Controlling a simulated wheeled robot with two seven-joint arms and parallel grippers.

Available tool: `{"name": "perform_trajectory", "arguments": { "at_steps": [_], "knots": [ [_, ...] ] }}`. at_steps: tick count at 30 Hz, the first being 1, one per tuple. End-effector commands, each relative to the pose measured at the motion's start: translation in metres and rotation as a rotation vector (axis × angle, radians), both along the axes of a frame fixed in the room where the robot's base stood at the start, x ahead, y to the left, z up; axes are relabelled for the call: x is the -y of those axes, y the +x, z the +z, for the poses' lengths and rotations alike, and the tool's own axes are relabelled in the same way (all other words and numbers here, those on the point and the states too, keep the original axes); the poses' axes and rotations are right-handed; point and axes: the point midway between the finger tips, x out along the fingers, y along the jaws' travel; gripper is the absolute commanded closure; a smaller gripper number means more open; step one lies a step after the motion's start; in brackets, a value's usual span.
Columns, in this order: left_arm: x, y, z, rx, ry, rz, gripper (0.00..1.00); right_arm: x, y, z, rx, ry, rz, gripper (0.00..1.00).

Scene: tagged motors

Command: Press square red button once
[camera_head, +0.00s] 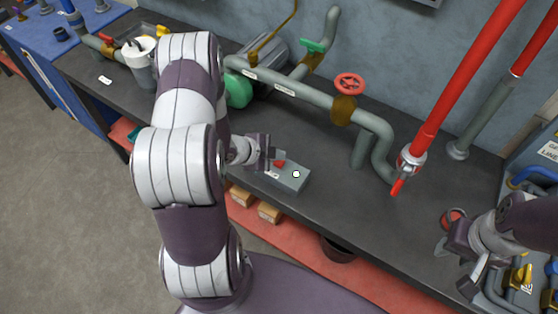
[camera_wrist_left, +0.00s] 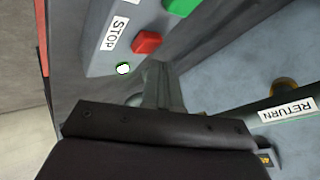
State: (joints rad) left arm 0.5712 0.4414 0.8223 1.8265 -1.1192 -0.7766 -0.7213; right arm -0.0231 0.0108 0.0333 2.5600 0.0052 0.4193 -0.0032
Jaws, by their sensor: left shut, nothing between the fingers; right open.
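A grey button box (camera_head: 291,181) sits on the dark bench in the middle of the head view. A green button (camera_wrist_left: 182,6) is farther along the box. My left gripper (camera_head: 268,159) is shut and empty, beside the red button in the head view. In the left wrist view its fingers (camera_wrist_left: 160,78) point toward the box, near the red button; contact cannot be told. My right gripper (camera_head: 455,266) is open at the lower right.
Grey pipes (camera_head: 300,92) with a red valve wheel (camera_head: 349,83) run behind the box. A red pipe (camera_head: 452,88) slants at the right.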

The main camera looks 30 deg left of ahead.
Motion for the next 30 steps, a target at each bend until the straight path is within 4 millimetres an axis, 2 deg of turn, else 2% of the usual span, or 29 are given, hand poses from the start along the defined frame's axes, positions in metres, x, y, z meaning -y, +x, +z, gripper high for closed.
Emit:
{"name": "perform_trajectory", "arguments": {
  "at_steps": [6, 30],
  "knots": [
    [0.000, 0.000, -0.008, 0.000, 0.000, 0.000, 1.00, 0.000, 0.000, -0.006, 0.000, 0.000, 0.000, 0.57],
    [0.000, 0.000, -0.013, 0.000, 0.000, 0.000, 1.00, 0.000, 0.000, -0.010, 0.000, 0.000, 0.000, 0.57]
  ]
}}
